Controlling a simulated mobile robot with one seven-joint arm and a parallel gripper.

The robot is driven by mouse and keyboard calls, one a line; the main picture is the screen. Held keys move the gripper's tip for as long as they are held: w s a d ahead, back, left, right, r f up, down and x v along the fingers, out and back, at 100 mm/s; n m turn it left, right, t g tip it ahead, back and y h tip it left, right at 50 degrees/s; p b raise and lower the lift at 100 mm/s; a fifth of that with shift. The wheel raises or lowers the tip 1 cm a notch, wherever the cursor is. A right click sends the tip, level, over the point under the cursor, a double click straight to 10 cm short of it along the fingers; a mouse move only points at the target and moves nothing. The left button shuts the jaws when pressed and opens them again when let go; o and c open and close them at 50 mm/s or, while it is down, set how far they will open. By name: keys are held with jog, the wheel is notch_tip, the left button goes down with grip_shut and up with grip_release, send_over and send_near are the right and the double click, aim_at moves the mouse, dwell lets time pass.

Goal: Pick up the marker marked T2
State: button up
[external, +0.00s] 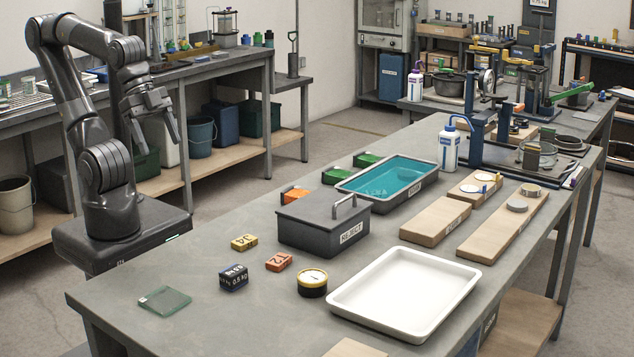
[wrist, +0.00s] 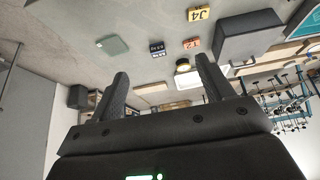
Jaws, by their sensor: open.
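The marker marked T2 is a small orange block (external: 279,262) lying on the grey workbench, between a yellow block and a round black-and-yellow gauge. Its marking reads more clearly in the wrist view (wrist: 192,42), where it lies beyond my fingertips. My gripper (external: 157,138) is open and empty, raised high above the floor beside the bench, well left of the orange block. Both of its fingers show spread apart in the wrist view (wrist: 161,68), with nothing between them.
Near the marker are the yellow block (external: 244,242) marked J4, a dark weight (external: 233,278), the gauge (external: 312,283) and a grey REJECT box (external: 324,225). A glass plate (external: 165,301) lies left; a white tray (external: 405,302) lies right. Bare bench separates these small things.

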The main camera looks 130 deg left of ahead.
jog(key=shift+o, duration=0.2)
jog(key=n+g, duration=0.1)
jog(key=g, duration=0.3)
send_over(279, 258)
jog(key=s, duration=0.2)
notch_tip(279, 258, down, 12)
jog(key=f, duration=0.3)
jog(key=w+f, duration=0.1)
jog(key=f, duration=0.6)
jog(key=shift+w+d+f, duration=0.1)
jog(key=shift+w+f, duration=0.25)
jog(key=shift+f, duration=0.05)
jog(key=shift+c, duration=0.6)
jog(key=c, duration=0.9)
jog(key=shift+c, duration=0.2)
